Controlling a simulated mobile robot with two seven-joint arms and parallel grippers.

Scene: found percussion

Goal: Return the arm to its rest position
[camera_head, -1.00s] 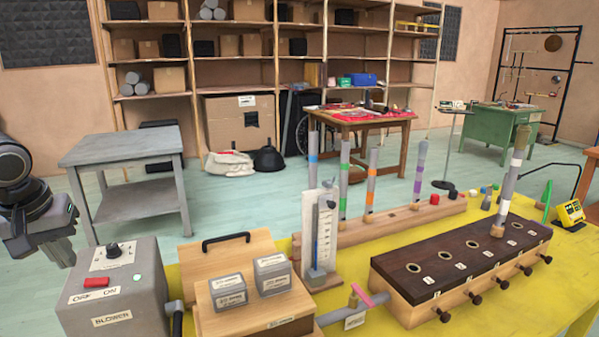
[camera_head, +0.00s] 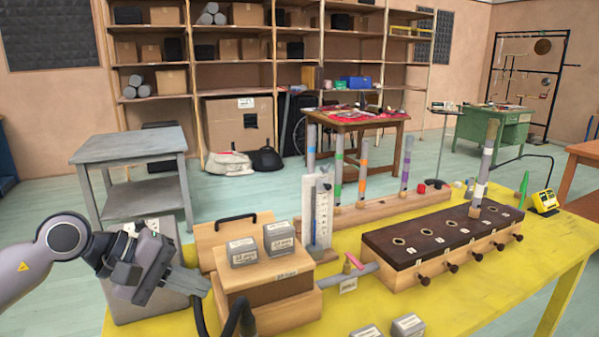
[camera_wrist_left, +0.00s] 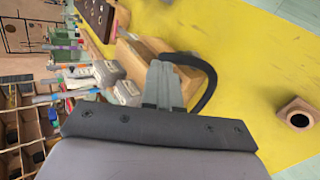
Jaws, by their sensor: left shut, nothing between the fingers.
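My left gripper (camera_head: 204,287) reaches in from the left in front of the grey blower box (camera_head: 143,308), hiding much of it. Its fingers are shut and empty. They point right, toward the wooden bellows box (camera_head: 290,303) with several grey weights on and near it. In the left wrist view, the shut fingers (camera_wrist_left: 163,70) show in front of the wooden box, beside a black hose (camera_wrist_left: 205,88). I cannot tell whether they touch anything. My right gripper is not in view.
A dark-topped wooden chest (camera_head: 450,230) holds one upright pipe (camera_head: 485,165). Several pipes stand in a wooden rack (camera_head: 390,207) behind. The yellow table (camera_head: 480,290) is clear at front right. A grey side table (camera_head: 130,143) stands at back left.

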